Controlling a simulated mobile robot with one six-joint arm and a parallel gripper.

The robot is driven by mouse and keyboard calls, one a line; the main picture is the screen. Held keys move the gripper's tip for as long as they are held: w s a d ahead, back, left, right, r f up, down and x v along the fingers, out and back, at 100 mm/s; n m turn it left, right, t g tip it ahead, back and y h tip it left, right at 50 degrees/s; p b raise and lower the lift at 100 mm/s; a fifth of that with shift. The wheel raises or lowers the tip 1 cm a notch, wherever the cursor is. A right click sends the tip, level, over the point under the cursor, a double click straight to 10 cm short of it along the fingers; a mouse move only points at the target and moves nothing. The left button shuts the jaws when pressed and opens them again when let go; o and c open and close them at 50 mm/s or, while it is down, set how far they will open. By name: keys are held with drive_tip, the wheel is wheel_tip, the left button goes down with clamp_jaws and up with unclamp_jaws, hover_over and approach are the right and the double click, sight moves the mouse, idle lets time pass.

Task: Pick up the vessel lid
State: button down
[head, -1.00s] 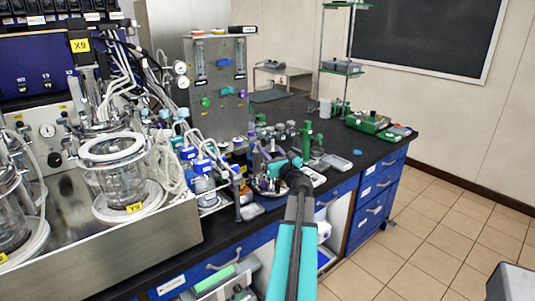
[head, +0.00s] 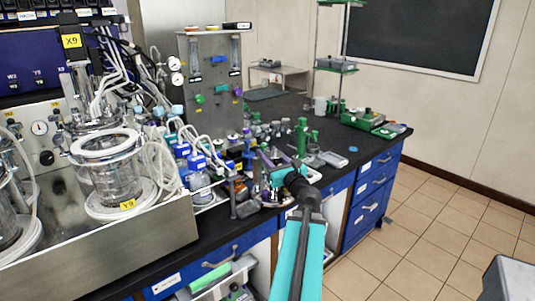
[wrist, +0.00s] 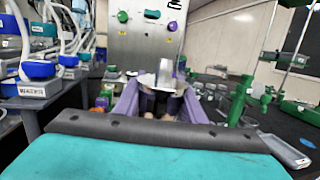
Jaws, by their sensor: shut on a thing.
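My gripper (head: 279,162) has purple fingers and reaches over the dark bench top in the head view. In the wrist view my gripper (wrist: 160,90) is shut on a shiny grey metal piece (wrist: 165,76), which stands up between the fingertips. This piece looks to be the vessel lid, but most of it is hidden by the fingers and its full shape cannot be told. The glass vessel marked Y9 (head: 115,182), with a white ring on top, stands at the left in the head view, well apart from my gripper.
Blue-capped bottles (head: 197,172) stand left of my gripper, in front of a metal panel with flowmeters (head: 212,85). Small bottles and green stands (head: 302,138) crowd the bench beyond it. A green-shelved rack (head: 337,66) is at the back.

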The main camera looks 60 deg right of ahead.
sight(275, 160)
drive_tip(key=shift+s+a+r, duration=0.15)
drive_tip(key=shift+s+a, duration=0.1)
drive_tip(key=shift+b, duration=1.2)
drive_tip(key=s+a+b, duration=0.1)
drive_tip(key=b, duration=0.8)
drive_tip(key=shift+s+a, duration=0.3)
drive_tip(key=shift+s, duration=0.1)
drive_tip(key=b, duration=0.3)
drive_tip(key=s+a+b, duration=0.1)
drive_tip(key=b, duration=0.2)
drive_tip(key=shift+s+a+r, duration=0.15)
drive_tip(key=shift+s+r, duration=0.05)
drive_tip(key=shift+s, duration=0.05)
drive_tip(key=shift+s+a+r+b, duration=0.2)
drive_tip(key=shift+s+a+b, duration=0.1)
drive_tip(key=shift+b, duration=0.8)
